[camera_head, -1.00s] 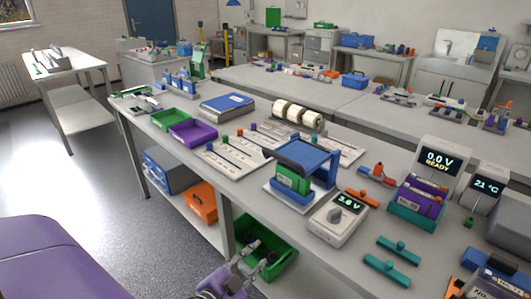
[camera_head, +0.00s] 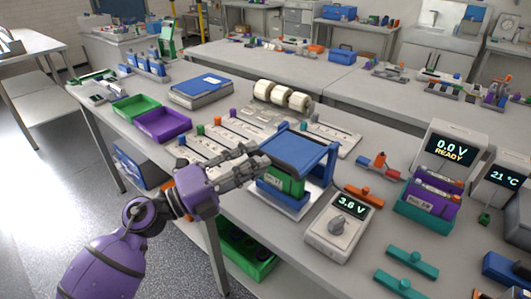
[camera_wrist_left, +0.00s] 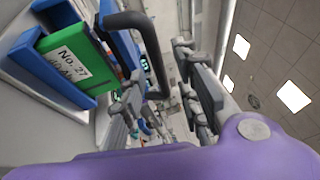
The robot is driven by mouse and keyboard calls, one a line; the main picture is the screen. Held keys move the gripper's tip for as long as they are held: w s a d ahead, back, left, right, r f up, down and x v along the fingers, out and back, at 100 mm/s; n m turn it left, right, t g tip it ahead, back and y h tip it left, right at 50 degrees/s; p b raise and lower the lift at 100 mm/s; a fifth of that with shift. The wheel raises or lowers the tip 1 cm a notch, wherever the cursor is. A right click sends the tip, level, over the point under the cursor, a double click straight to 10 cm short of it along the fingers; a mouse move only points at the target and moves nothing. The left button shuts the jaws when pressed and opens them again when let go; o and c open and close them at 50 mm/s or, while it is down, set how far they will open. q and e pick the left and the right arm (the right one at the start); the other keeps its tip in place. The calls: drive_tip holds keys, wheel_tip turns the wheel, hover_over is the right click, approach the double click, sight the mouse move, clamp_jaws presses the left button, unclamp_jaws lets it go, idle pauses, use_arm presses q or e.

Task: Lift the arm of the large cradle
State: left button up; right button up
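The large cradle (camera_head: 306,150) is a blue frame on a light base plate on the bench, with a green block (camera_head: 282,181) labelled No. 27 inside. In the left wrist view, the cradle (camera_wrist_left: 60,20) is at upper left and its black bent arm (camera_wrist_left: 128,20) runs down toward the space between the fingers. My left gripper (camera_head: 250,163) is at the cradle's left side, fingers apart; it also shows in the wrist view (camera_wrist_left: 163,100). No grip on the arm shows; exact contact cannot be told. In the head view, my gripper largely hides the black arm. My right gripper is not in view.
A meter reading 3.6 V (camera_head: 338,226) stands right of the cradle. A purple tray (camera_head: 163,126) and a strip board (camera_head: 205,146) lie to the left. White rolls (camera_head: 281,95) stand behind.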

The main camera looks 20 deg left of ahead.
sight(268, 154)
use_arm(q)
drive_tip(key=x, duration=0.4)
drive_tip(key=shift+w+a+p, duration=0.1)
drive_tip(key=shift+p, duration=0.25)
drive_tip(key=shift+f, duration=0.1)
clamp_jaws()
